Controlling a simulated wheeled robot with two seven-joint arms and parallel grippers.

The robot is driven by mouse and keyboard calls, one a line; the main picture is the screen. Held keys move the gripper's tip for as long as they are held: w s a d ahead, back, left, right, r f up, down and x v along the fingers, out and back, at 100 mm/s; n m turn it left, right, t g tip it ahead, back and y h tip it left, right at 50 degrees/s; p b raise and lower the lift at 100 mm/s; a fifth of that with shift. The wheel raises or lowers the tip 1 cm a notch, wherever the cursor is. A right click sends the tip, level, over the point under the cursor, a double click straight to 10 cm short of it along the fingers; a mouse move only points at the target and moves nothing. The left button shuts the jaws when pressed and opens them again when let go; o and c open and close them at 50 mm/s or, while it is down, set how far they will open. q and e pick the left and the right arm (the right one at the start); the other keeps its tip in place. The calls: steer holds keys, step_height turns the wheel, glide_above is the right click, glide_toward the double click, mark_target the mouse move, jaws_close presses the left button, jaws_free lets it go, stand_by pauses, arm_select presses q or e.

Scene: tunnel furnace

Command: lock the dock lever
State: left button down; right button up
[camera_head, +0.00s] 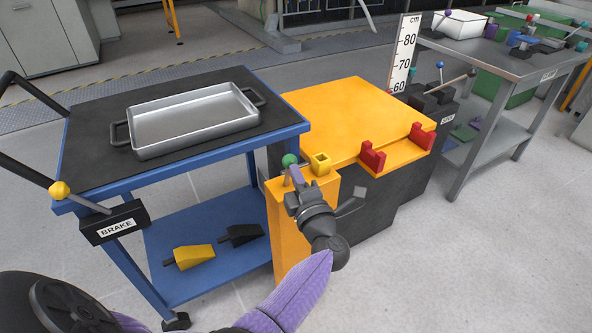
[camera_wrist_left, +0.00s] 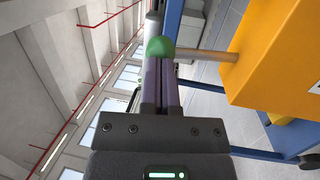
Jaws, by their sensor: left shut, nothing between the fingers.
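The dock lever has a green ball knob (camera_head: 289,160) on a short rod, at the top of the yellow post (camera_head: 287,240) between the cart and the yellow-topped dock. My left gripper (camera_head: 296,176) is shut and empty, right at the knob. In the left wrist view the green knob (camera_wrist_left: 160,47) sits at the tips of the closed purple fingers (camera_wrist_left: 160,75), and the rod (camera_wrist_left: 207,54) runs right to the yellow block (camera_wrist_left: 275,65). I cannot tell whether the fingertips touch the knob. My right gripper is not in view.
The blue cart (camera_head: 300,122) carries a metal tray (camera_head: 250,92) and a brake lever with a yellow knob (camera_head: 60,190). A yellow socket (camera_head: 320,163) stands just right of the dock lever. Red brackets (camera_head: 373,158) sit on the yellow dock top (camera_head: 345,110). Clear floor lies at the right.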

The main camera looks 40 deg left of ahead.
mark_target(287, 158)
arm_select(q)
steer(key=a+r+h+p, duration=0.1)
steer(key=p, duration=0.1)
steer(key=w+a+r+g+h+p, duration=0.1)
steer(key=p, duration=0.2)
steer(key=a+r+n+g+h+p, duration=0.1)
steer(key=p, duration=0.1)
steer(key=shift+w+a+h+p, duration=0.2)
steer(key=shift+w+h+p, duration=0.05)
steer(key=shift+h+p, duration=0.15)
steer(key=shift+w+a+f+g+h+p, duration=0.1)
steer(key=shift+w+a+g+h+p, duration=0.1)
steer(key=shift+a+h+p, duration=0.15)
steer(key=shift+w+a+f+g+h+p, duration=0.1)
steer(key=shift+a+g+h+p, duration=0.15)
steer(key=shift+h, duration=0.1)
steer(key=shift+x, duration=1.15)
steer(key=shift+s+a+r, duration=0.15)
steer(key=shift+s+a, duration=0.05)
steer(key=shift+a, duration=0.05)
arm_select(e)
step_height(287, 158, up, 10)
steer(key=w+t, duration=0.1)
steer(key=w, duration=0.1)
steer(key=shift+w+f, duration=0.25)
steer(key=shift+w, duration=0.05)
arm_select(q)
steer(key=shift+a, duration=0.1)
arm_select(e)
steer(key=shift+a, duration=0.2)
